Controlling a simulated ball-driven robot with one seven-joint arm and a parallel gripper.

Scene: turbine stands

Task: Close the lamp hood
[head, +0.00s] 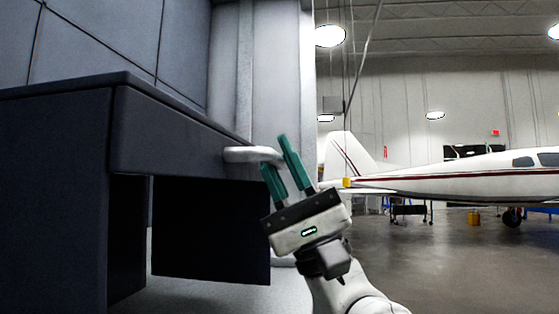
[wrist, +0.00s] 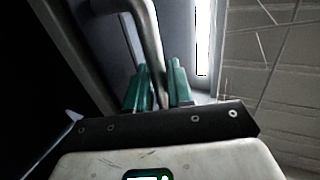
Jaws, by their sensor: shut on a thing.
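The lamp hood appears to be the dark grey slab (head: 165,132) at the left of the head view, jutting out above a dark open space. A pale metal bar handle (head: 238,154) sticks out from its right end. My gripper (head: 274,151) has its two teal fingers on either side of the handle's outer part and is shut on it. In the wrist view the curved grey handle (wrist: 152,38) runs down between the fingertips of my gripper (wrist: 159,66). The fingers hide part of the handle's end.
A dark grey side wall (head: 52,200) stands at the left, with a panelled wall (head: 110,35) behind. A pale upright column (head: 280,70) rises just behind my gripper. Open hangar floor (head: 450,270) and a white aircraft (head: 450,177) are to the right.

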